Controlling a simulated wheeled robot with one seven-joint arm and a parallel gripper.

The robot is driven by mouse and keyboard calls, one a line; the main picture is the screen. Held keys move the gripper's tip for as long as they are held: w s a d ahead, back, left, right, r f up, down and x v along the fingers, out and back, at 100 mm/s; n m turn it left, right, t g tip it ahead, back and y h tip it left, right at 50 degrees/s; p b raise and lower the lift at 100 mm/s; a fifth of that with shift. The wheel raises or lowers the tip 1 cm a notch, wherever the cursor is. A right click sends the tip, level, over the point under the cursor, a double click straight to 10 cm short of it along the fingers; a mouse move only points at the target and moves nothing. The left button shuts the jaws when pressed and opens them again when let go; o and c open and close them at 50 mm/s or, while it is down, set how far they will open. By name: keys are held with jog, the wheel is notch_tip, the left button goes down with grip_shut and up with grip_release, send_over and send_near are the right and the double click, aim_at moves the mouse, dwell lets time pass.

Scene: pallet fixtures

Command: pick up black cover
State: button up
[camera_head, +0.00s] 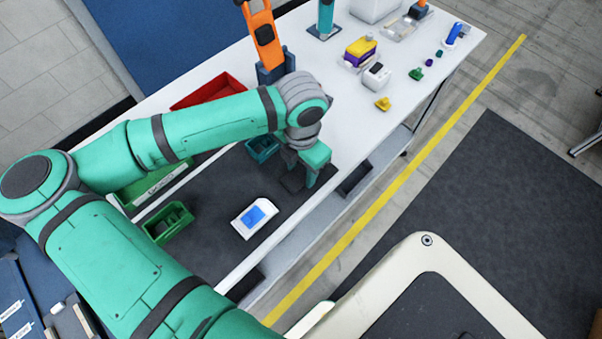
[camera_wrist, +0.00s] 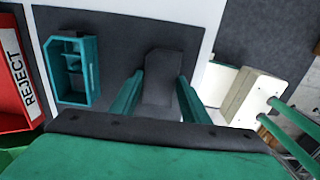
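The black cover (camera_wrist: 162,78) is a dark, roughly rectangular piece lying on the dark mat in the wrist view. It also shows in the head view (camera_head: 292,182), partly hidden by my gripper. My gripper (camera_wrist: 161,76) points down over it, with one teal finger on each side of the cover. The fingers are apart and look open, with the cover between them or just below their tips. I cannot tell whether either finger touches it. In the head view my gripper (camera_head: 298,176) is low over the mat near the table's front edge.
A teal bin (camera_wrist: 93,72) stands left of the cover, with a red REJECT bin (camera_wrist: 14,85) farther left. On the mat (camera_head: 212,182) are a white-and-blue device (camera_head: 254,217) and a green bin (camera_head: 168,224). An orange arm (camera_head: 263,35) stands behind. Small coloured parts lie farther along the table.

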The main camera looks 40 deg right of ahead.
jog(key=shift+c, duration=1)
jog(key=shift+r, duration=0.1)
jog(key=shift+r, duration=0.65)
jog(key=s+d+r, duration=0.4)
jog(key=s+r, duration=0.7)
jog(key=s, duration=0.2)
jog(key=shift+s+d+r, duration=0.2)
jog(key=shift+r, duration=0.05)
